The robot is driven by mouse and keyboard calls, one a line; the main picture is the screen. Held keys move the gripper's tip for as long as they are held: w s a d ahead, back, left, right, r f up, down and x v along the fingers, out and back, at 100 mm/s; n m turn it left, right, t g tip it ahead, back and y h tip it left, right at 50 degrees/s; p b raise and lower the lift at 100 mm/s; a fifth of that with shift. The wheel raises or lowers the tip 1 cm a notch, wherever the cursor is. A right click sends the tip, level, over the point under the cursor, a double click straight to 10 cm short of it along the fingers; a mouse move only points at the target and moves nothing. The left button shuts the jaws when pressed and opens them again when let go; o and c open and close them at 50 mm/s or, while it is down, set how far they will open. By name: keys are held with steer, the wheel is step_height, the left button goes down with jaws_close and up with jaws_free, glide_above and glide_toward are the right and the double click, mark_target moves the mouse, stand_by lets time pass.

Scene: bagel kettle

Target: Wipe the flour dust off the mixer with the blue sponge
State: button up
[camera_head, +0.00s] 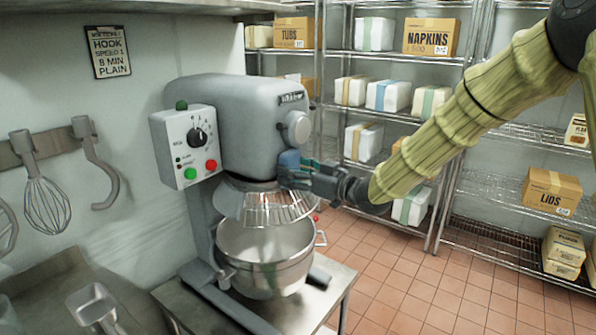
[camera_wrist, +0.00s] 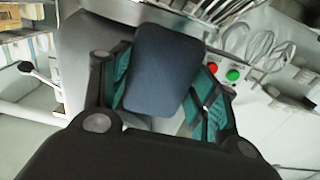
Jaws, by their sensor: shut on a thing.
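The grey mixer (camera_head: 240,120) stands on a low metal table, with a control box (camera_head: 190,145) on its left side and a steel bowl (camera_head: 265,255) under its head. My gripper (camera_head: 296,172) is at the lower front of the mixer head, shut on the blue sponge (camera_head: 289,160). In the wrist view the dark blue sponge (camera_wrist: 162,68) sits between the green-padded fingers of my gripper (camera_wrist: 160,90). The sponge is at or very near the mixer's surface; I cannot tell if it touches. No flour dust can be made out clearly.
A wire guard (camera_head: 278,207) lies just below my gripper, over the bowl. A whisk (camera_head: 45,200) and a hook (camera_head: 95,170) hang on the left wall. Wire shelves with boxes (camera_head: 432,37) stand behind. The tiled floor (camera_head: 400,285) at right is clear.

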steer(key=shift+w+d+r+p, duration=0.1)
steer(key=shift+w+d+p, duration=0.35)
steer(key=shift+w, duration=0.3)
steer(key=shift+w+d+p, duration=0.25)
steer(key=shift+w+d, duration=0.3)
steer(key=shift+w, duration=0.2)
steer(key=shift+d, duration=0.1)
steer(key=shift+w+d+p, duration=0.35)
steer(key=shift+w+d, duration=0.2)
steer(key=shift+w, duration=0.3)
steer(key=shift+d, duration=0.1)
steer(key=shift+w+d+p, duration=0.3)
steer(key=shift+w+d, duration=0.3)
steer(key=shift+w, duration=0.15)
